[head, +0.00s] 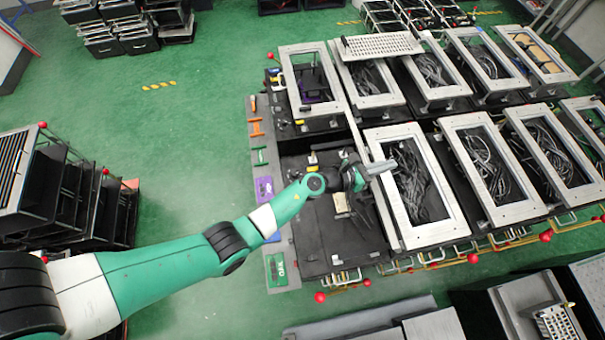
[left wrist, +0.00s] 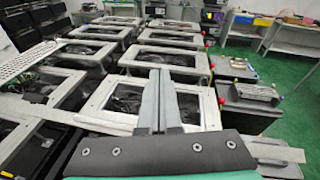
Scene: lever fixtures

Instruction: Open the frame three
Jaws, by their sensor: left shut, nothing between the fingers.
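Two rows of light grey rectangular frames lie over dark boxes full of cables. I see no numbers, so I cannot tell which frame is three. My left gripper (head: 381,168) is shut and empty, at the upper left edge of the nearest front-row frame (head: 449,190). Whether it touches that frame is unclear. In the left wrist view the closed fingers (left wrist: 160,88) point away over a frame (left wrist: 212,108) and hide part of it. The back-row frames (head: 291,85) lie beyond. My right gripper is out of view.
Left of the nearest front-row frame is a dark box top (head: 325,235) with no frame lying over it. A thin light bar (head: 353,127) rises beside my gripper. A perforated plate (head: 380,45) rests across back frames. Red knobs (head: 473,258) line the front edge.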

